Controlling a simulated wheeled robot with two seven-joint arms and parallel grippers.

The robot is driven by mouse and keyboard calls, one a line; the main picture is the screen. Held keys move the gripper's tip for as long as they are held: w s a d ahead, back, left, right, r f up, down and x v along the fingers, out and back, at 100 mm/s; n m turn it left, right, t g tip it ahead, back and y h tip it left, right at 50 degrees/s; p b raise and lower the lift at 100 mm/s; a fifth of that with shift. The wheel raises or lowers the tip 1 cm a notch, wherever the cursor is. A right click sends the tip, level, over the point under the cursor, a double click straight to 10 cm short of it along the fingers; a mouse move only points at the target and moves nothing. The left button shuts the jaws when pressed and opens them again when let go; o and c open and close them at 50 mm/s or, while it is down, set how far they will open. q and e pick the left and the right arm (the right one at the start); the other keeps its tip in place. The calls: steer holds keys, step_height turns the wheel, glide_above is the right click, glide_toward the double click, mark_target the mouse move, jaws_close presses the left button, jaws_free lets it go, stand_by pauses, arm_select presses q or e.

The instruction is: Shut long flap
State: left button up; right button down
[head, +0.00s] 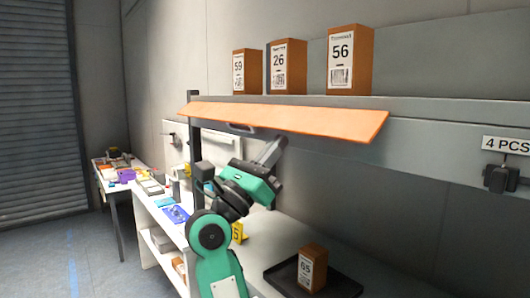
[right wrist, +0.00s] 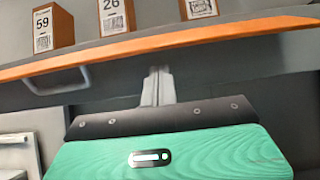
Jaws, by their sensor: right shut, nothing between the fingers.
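The long orange flap (head: 290,119) hangs along the front of the shelf in the head view, its face tilted out, with a grey handle (head: 241,129) under its left part. In the right wrist view the flap (right wrist: 215,34) spans the picture as a thin slanted edge, with the handle (right wrist: 57,80) at left. My right gripper (head: 279,143) is shut and empty, its tip just below the flap's lower edge, right of the handle. In the right wrist view its fingers (right wrist: 158,74) point up at the flap's underside; I cannot tell whether they touch. My left gripper is not in view.
Boxes marked 59 (head: 239,74), 26 (head: 280,68) and 56 (head: 341,62) stand on the shelf above the flap. A box marked 65 (head: 312,268) stands on a black tray (head: 346,287) on the bench. A cluttered table (head: 107,182) is at the far left.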

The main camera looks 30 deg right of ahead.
mark_target(273, 128)
steer(key=shift+d+r, duration=0.2)
steer(key=shift+d, duration=0.05)
steer(key=shift+a+r, duration=0.1)
steer(key=shift+a+r+p, duration=0.35)
steer(key=shift+a+r, duration=0.1)
steer(key=shift+r, duration=0.2)
steer(key=shift+a+r, duration=0.45)
steer(key=shift+r, duration=0.05)
stand_by(0.4)
